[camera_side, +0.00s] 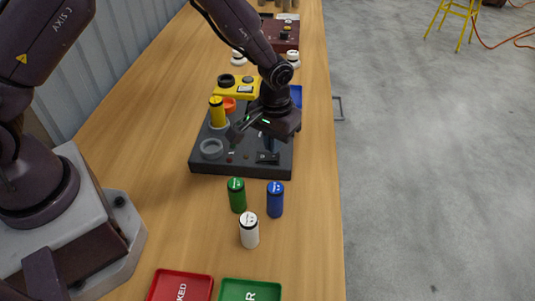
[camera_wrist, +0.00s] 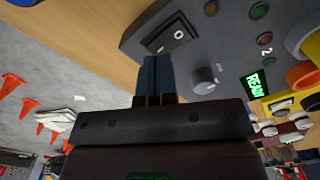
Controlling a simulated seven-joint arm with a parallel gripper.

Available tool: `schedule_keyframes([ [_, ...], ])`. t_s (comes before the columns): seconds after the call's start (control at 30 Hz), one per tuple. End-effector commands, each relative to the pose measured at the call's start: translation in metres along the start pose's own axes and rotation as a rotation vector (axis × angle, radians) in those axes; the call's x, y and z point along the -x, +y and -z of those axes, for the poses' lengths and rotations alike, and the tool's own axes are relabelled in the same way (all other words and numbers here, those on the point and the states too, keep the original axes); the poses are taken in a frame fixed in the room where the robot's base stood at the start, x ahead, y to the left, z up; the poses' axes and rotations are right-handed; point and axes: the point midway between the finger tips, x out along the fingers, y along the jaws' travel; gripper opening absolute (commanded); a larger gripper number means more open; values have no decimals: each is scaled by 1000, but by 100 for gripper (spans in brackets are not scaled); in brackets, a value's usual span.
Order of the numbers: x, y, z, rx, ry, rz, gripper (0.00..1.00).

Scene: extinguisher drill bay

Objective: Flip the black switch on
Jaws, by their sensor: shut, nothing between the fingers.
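The black switch (camera_side: 268,157) is a rocker on the near right part of a dark grey control panel (camera_side: 215,165). In the wrist view the black switch (camera_wrist: 172,36) shows white I and O marks; I cannot tell which side is pressed. In the wrist view the closed blue-grey fingers of my gripper (camera_wrist: 155,62) end right beside the switch's edge. I cannot tell whether they touch it. The fingers are shut and empty.
The panel also bears a grey knob (camera_wrist: 204,80), a lit green READY display (camera_wrist: 256,85), a grey ring (camera_side: 211,149) and a yellow cylinder (camera_side: 217,112). Green (camera_side: 237,195), blue (camera_side: 275,200) and white (camera_side: 249,230) cylinders stand in front. Red (camera_side: 160,290) and green (camera_side: 230,295) trays lie nearer.

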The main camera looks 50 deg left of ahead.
Motion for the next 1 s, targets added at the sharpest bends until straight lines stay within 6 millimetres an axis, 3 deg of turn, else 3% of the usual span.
schedule_keyframes([
  [1.0,-16,0,0,0,0,0,0],
])
